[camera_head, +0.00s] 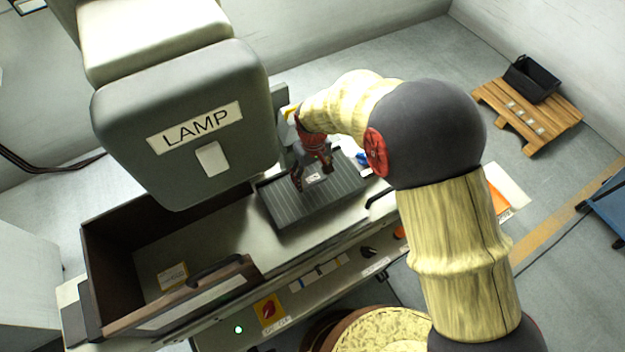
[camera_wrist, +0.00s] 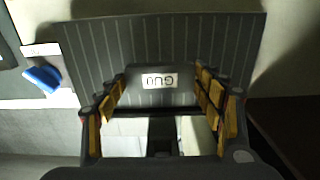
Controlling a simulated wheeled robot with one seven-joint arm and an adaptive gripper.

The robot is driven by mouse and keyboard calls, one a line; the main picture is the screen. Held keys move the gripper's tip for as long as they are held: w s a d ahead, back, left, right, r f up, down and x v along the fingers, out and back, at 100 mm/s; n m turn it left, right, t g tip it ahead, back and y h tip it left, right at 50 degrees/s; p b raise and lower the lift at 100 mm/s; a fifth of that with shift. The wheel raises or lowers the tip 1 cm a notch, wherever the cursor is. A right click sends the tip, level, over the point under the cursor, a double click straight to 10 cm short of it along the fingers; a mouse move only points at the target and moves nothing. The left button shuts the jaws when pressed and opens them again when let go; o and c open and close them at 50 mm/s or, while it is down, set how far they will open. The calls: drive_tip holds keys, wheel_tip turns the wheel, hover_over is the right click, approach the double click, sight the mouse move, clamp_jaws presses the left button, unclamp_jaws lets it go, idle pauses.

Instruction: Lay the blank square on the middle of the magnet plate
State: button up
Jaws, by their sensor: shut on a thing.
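The blank (camera_wrist: 160,98) is a dark block with a small white label, seen between my fingers in the wrist view. Its label also shows in the head view, where the blank (camera_head: 314,179) is partly hidden by my fingers. My gripper (camera_wrist: 160,82) is shut on the blank, one finger at each side; in the head view my gripper (camera_head: 312,180) is over the right half of the plate. The magnet plate (camera_head: 288,206) is dark grey with fine stripes, and it fills the upper wrist view (camera_wrist: 100,55). I cannot tell whether the blank touches the plate.
A big grey housing marked LAMP (camera_head: 190,125) hangs left of my arm, close to the plate. An open brown-walled trough (camera_head: 110,255) lies at left. A blue object (camera_wrist: 42,78) lies beside the plate. A pallet (camera_head: 530,115) with a black bin stands far right.

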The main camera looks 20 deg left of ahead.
sight(312, 178)
drive_tip(key=shift+a+f, duration=0.1)
drive_tip(key=shift+f, duration=1.5)
drive_tip(key=shift+f, duration=0.1)
drive_tip(key=o, duration=1.6)
drive_tip(key=shift+o, duration=0.2)
wheel_tip(312, 178, up, 12)
